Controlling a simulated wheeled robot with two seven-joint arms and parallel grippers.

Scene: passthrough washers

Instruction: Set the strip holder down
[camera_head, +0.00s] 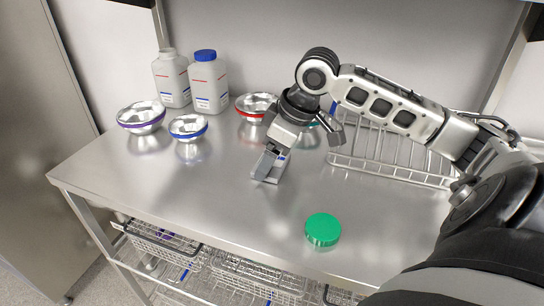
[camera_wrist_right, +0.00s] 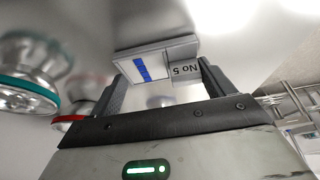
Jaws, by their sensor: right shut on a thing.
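The strip holder is a small grey block with a white face, a blue stripe and a "No 5" label; it shows in the right wrist view (camera_wrist_right: 155,62) between the fingertips. In the head view the holder (camera_head: 268,174) is at or just above the steel table top; I cannot tell whether it touches. My right gripper (camera_head: 270,163) points down and is shut on the holder. It also shows in the right wrist view (camera_wrist_right: 160,85). The gripper hides part of the holder in the head view. My left gripper is not in view.
Metal bowls with purple (camera_head: 141,117), blue (camera_head: 188,127) and red (camera_head: 256,106) rims stand at the back, and a green-rimmed one is partly hidden. Two white bottles (camera_head: 208,85) stand behind them. A green lid (camera_head: 322,230) lies in front, a wire rack (camera_head: 385,155) right. The left front is clear.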

